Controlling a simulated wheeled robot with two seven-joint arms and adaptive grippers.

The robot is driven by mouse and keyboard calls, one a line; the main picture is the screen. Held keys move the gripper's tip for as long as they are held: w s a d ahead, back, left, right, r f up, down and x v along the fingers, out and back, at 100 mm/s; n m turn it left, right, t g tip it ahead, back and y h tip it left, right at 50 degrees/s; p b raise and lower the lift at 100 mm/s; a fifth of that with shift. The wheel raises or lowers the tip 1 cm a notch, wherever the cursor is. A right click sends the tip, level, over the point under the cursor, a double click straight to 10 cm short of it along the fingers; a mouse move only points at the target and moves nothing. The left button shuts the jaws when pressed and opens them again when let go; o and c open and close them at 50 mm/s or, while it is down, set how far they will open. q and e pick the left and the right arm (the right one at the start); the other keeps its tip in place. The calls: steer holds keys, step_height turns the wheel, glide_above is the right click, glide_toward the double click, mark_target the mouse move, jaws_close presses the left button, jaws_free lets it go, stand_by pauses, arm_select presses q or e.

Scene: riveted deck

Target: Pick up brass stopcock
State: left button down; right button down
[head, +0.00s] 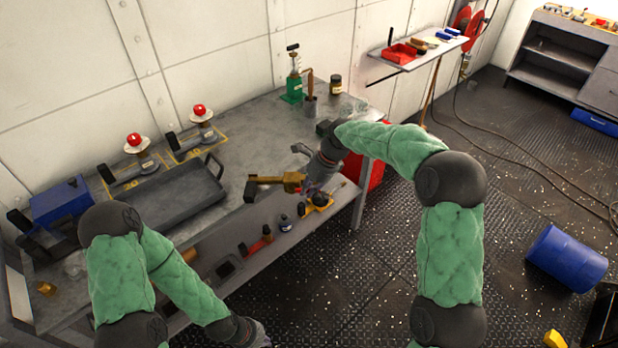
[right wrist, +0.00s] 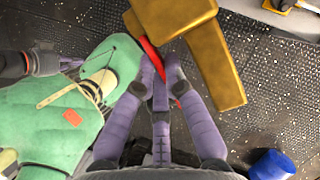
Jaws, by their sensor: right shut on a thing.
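The brass stopcock (head: 276,184) is a chunky gold-coloured fitting, held in the air just off the front edge of the workbench. In the right wrist view its brass body (right wrist: 205,50) fills the top, with a red strip at the fingers. My right gripper (head: 312,188) is shut on the stopcock; its purple fingers (right wrist: 160,85) meet at the red part. My left gripper (head: 262,338) is low at the bottom edge of the head view, partly cut off, away from the stopcock. Whether it is open cannot be told.
A blue drum (head: 566,258) lies on the deck at right.

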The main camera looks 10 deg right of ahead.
steer(key=s+a+p, duration=0.2)
steer(key=s, duration=1)
steer(key=shift+s+r, duration=0.1)
